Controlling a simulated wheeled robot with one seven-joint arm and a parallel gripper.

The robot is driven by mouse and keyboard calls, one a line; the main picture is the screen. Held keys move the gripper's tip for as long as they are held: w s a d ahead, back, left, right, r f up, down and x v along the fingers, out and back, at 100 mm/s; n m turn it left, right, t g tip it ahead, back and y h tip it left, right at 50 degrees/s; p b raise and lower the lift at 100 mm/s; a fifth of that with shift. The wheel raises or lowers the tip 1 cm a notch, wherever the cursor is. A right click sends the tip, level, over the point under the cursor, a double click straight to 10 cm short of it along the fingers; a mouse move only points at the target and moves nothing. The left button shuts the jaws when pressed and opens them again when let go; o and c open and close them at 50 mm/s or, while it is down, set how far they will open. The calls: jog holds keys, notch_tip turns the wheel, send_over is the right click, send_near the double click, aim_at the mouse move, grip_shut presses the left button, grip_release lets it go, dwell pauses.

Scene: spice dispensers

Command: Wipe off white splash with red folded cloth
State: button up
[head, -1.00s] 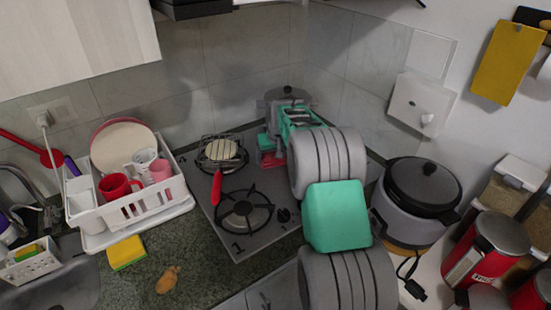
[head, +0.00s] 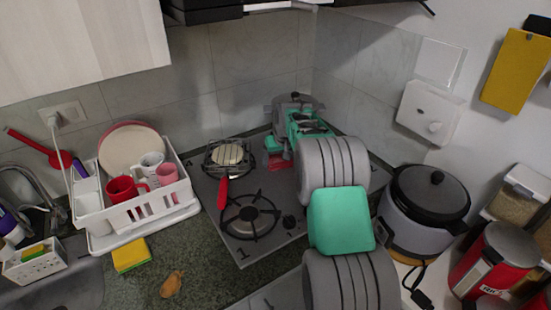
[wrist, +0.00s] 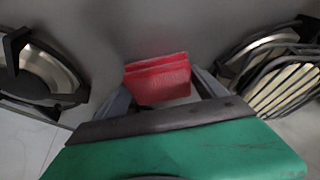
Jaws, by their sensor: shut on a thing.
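The red folded cloth (wrist: 157,78) is between the fingers of my gripper (wrist: 161,90) in the wrist view, with its folded layers showing. My gripper is shut on it, over the grey stove top. In the head view my gripper (head: 276,152) is at the back right of the stove (head: 262,247), and a little of the red cloth (head: 277,162) shows below it. I cannot tell whether the cloth touches the surface. A pale patch shows just below the cloth in the wrist view; I cannot tell whether it is the white splash. My arm hides part of the stove.
A wire-covered pan with a red handle (head: 222,190) stands on the stove's left rear, beside my gripper. A front burner (head: 249,215) is bare. A dark pot is behind my gripper. A white dish rack (head: 150,205) is left, a rice cooker (head: 425,212) right.

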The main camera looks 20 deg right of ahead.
aim_at(285, 171)
jog(key=shift+s+d+f+b, duration=0.15)
jog(key=shift+s+b, duration=0.2)
jog(key=shift+s, duration=0.6)
jog(key=shift+s+d+b, duration=0.2)
jog(key=shift+s+b, duration=0.1)
jog(key=shift+s, duration=0.65)
jog(key=shift+s+d+f+b, duration=0.15)
jog(key=shift+s+b, duration=0.2)
jog(key=shift+s, duration=0.6)
jog(key=shift+r, duration=0.2)
jog(key=shift+w+a, duration=0.1)
jog(key=shift+w, duration=0.4)
jog(key=shift+w+a+p, duration=0.2)
jog(key=shift+w+p, duration=0.25)
jog(key=shift+w, duration=0.75)
jog(key=shift+w+a+p, duration=0.25)
jog(key=shift+w+p, duration=0.25)
jog(key=shift+w, duration=0.7)
jog(key=shift+w+a+p, duration=0.2)
jog(key=shift+w+p, duration=0.25)
jog(key=shift+w, duration=0.75)
jog(key=shift+r+p, duration=1.65)
jog(key=shift+r, duration=1.4)
jog(key=shift+r+p, duration=0.9)
jog(key=shift+r, duration=0.6)
